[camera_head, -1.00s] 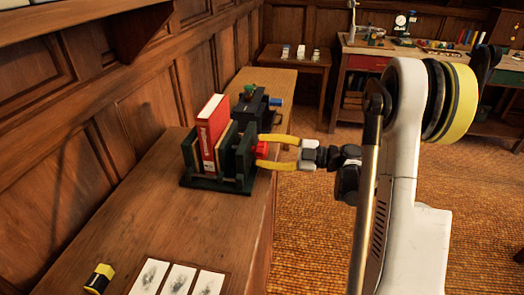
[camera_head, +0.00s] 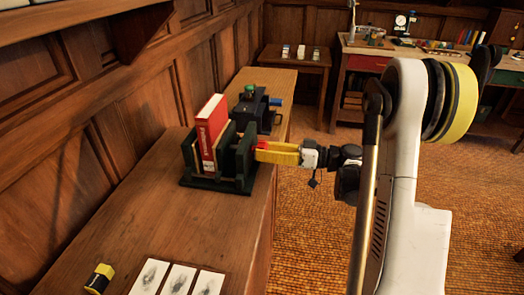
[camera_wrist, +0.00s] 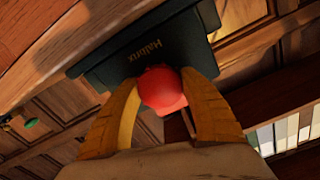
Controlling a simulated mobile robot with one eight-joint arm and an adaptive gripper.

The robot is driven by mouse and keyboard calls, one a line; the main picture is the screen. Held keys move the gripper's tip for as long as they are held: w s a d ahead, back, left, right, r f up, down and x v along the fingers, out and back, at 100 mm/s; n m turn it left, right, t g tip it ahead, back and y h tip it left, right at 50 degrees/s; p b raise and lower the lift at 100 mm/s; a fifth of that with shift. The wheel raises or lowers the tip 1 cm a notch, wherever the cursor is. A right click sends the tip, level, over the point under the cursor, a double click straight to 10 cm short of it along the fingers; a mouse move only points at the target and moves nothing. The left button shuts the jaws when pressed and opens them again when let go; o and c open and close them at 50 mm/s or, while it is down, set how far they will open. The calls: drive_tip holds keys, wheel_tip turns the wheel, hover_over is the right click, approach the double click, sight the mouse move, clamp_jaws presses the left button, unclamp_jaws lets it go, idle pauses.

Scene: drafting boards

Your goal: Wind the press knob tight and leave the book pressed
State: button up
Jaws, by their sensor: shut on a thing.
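The dark green book press (camera_head: 217,183) stands on the wooden bench. A red book (camera_head: 209,132) stands upright in it between its boards. The red press knob (camera_wrist: 162,88) is between the yellow fingers of my gripper (camera_wrist: 165,97) in the wrist view, and the gripper is shut on it. The press's end plate with lettering (camera_wrist: 130,55) is just behind the knob. In the head view my gripper (camera_head: 262,151) reaches the press from the right, and the fingers hide most of the knob.
A black device with a green knob (camera_head: 253,105) stands behind the press. Several white cards (camera_head: 178,280) and a yellow-and-black object (camera_head: 99,278) lie at the bench's near end. The bench between them and the press is clear.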

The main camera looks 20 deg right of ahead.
drive_tip(key=m, duration=1.1)
drive_tip(key=o, duration=1.2)
drive_tip(key=shift+o, duration=0.2)
